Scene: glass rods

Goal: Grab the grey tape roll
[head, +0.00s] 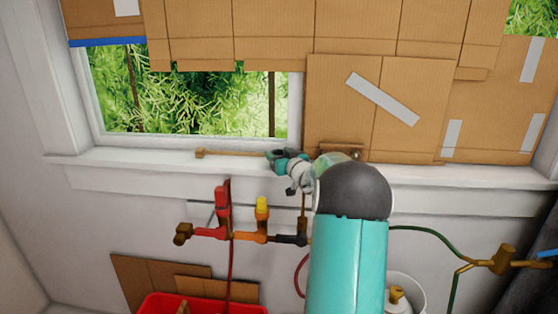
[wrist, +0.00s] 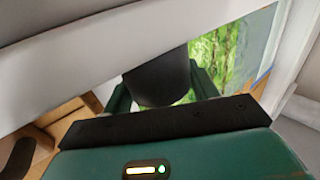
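My gripper (head: 276,155) is at the window sill, near the lower right corner of the window pane. In the wrist view its two green fingers (wrist: 165,88) stand apart on either side of a dark grey, rounded thing (wrist: 160,82). This may be the grey tape roll, but its shape is largely cut off and I cannot tell for certain. A little green foliage shows between it and the right finger. I cannot tell if the fingers press on it. No tape roll is clearly recognisable in the head view, where my arm hides part of the sill.
A wooden-handled tool (head: 235,154) lies on the sill (head: 130,160) left of my gripper. Below are pipes with red and yellow valves (head: 222,200), a red crate (head: 200,304) and a white bucket (head: 408,292). Cardboard (head: 340,110) covers the wall right of the window.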

